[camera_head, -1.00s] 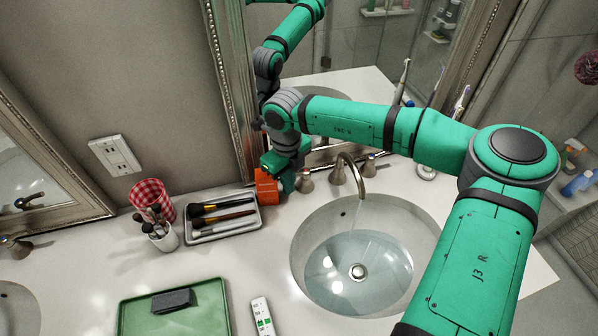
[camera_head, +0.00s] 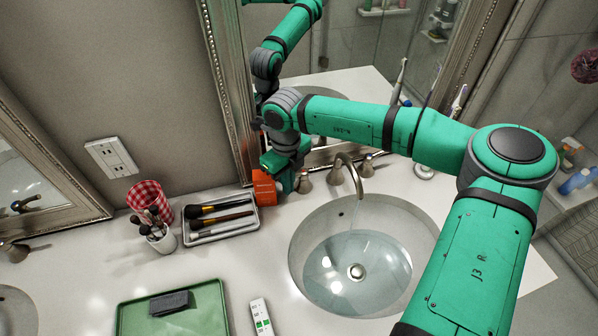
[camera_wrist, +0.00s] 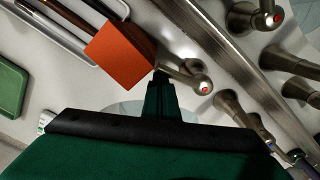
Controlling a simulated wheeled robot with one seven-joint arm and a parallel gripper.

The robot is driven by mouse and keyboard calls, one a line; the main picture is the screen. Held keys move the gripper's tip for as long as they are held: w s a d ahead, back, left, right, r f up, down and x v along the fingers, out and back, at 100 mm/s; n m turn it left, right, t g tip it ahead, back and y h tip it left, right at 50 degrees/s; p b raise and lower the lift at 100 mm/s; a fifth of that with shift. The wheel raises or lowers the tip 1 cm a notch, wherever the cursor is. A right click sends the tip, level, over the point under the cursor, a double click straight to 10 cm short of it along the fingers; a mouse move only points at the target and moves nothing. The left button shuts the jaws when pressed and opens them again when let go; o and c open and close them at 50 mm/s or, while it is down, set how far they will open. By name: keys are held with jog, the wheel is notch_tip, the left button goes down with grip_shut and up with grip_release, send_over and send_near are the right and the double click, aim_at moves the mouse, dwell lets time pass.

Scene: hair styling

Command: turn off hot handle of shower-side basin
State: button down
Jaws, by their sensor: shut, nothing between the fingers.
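The shower-side basin (camera_head: 310,235) holds water, and a thin stream runs from its curved metal spout (camera_head: 350,168). The hot handle (camera_head: 304,182) is the metal one left of the spout. In the wrist view the hot handle (camera_wrist: 190,78) shows a red dot and a short lever. My gripper (camera_head: 286,184) is low over the counter, just left of that handle. In the wrist view my gripper's fingertips (camera_wrist: 161,76) are shut and empty, close beside the lever; I cannot tell whether they touch it. The cold handle (camera_head: 367,165) is right of the spout.
An orange box (camera_head: 264,188) stands tight against my gripper's left side. A brush tray (camera_head: 225,228), a brush cup (camera_head: 162,238) and a green tray (camera_head: 205,318) lie further left. The framed mirror (camera_head: 232,90) rises close behind; it reflects the handles in the wrist view.

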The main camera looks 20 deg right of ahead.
jog(key=shift+w+a, duration=0.45)
jog(key=shift+w, duration=0.2)
jog(key=shift+s+d, duration=0.15)
jog(key=shift+s, duration=0.5)
notch_tip(320, 180, up, 7)
jog(key=shift+w, duration=0.1)
dwell(0.4)
